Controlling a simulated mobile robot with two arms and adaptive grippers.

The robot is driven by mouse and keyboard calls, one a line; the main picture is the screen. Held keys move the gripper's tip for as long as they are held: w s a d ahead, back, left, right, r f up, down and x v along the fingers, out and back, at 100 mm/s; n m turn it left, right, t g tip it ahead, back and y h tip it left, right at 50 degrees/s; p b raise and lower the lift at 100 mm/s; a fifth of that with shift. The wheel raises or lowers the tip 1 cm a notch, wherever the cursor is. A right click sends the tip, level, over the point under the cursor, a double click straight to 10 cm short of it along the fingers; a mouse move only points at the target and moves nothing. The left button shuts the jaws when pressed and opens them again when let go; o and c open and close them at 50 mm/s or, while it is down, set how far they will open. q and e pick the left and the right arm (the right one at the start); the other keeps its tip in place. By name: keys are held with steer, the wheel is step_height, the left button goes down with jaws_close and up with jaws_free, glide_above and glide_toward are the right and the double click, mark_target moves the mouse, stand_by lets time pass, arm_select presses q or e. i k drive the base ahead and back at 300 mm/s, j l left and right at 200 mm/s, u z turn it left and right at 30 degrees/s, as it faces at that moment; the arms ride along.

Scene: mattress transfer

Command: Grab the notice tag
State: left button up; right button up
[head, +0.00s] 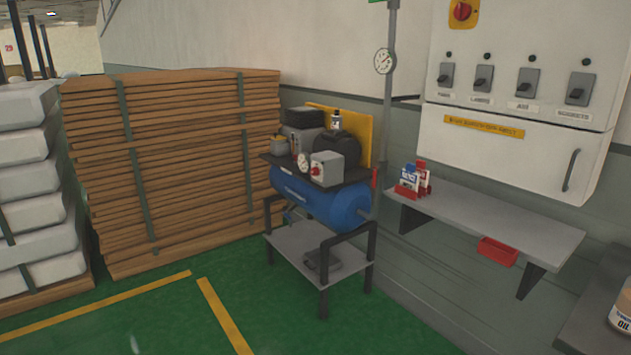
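A small group of red, white and blue tags (413,179) stands upright at the left end of the grey wall shelf (500,222). They sit in or against a red holder, and the print on them is too small to read. I cannot tell which of them is the notice tag. Neither of my grippers is in view.
A grey switch cabinet (570,155) with several levers hangs above the shelf. A dark bench (600,315) is at lower right. Green floor is open in front.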

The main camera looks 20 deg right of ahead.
mark_target(409, 179)
steer(key=i+u, duration=0.2)
steer(key=i, duration=1.45)
